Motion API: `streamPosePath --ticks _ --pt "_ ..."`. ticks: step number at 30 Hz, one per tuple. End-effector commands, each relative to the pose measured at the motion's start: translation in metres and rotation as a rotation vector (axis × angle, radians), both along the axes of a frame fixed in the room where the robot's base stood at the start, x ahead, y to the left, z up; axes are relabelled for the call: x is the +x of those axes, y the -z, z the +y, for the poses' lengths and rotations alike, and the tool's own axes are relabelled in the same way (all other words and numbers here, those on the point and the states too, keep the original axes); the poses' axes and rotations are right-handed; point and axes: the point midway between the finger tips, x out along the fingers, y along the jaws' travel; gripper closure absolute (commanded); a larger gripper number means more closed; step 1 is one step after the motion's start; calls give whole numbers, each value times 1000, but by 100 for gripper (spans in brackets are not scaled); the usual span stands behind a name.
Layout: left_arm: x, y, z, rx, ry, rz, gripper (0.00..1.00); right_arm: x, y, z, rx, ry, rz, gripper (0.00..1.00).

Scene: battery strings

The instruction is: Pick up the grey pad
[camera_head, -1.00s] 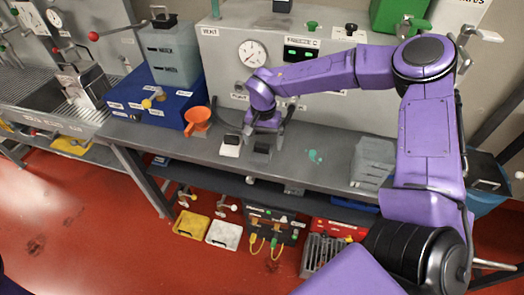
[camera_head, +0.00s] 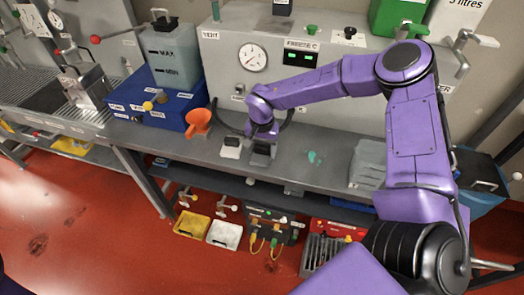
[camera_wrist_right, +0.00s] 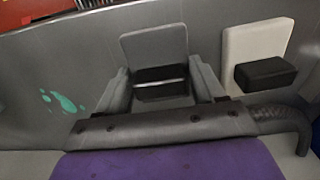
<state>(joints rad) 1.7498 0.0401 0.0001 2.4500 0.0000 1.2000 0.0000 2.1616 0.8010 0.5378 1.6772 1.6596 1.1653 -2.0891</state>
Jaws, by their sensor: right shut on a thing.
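The grey pad (camera_head: 260,157) is on the grey bench, just right of a white pad (camera_head: 231,147). My right gripper (camera_head: 262,145) points down over the grey pad and hides part of it. In the right wrist view the grey pad (camera_wrist_right: 153,42) shows as a flat grey plate with a dark block between the fingers of my right gripper (camera_wrist_right: 158,88). The gripper is shut on that block. I cannot tell any clear gap between the pad and the bench. My left gripper is not in view.
The white pad with its black block (camera_wrist_right: 265,74) stands close beside the fingers. An orange funnel (camera_head: 198,121) and a blue box (camera_head: 160,108) are to the left. A green splash (camera_head: 315,157) marks the bench to the right. A grey panel with a gauge (camera_head: 252,57) stands behind.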

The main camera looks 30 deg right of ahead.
Motion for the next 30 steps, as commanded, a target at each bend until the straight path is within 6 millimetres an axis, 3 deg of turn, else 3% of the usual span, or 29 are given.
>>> streamPosePath --ticks 6,13,18,21,30 --pt "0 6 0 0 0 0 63 0 -32 0 3 1 -7 62" --pt "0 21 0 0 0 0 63 -57 -92 10 5 -3 -9 62" --pt "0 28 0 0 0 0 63 -104 -111 18 3 -2 -7 62" --pt "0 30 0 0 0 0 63 -121 -119 20 3 -2 -5 62" --pt "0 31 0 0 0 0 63 -139 -128 23 0 0 0 62"
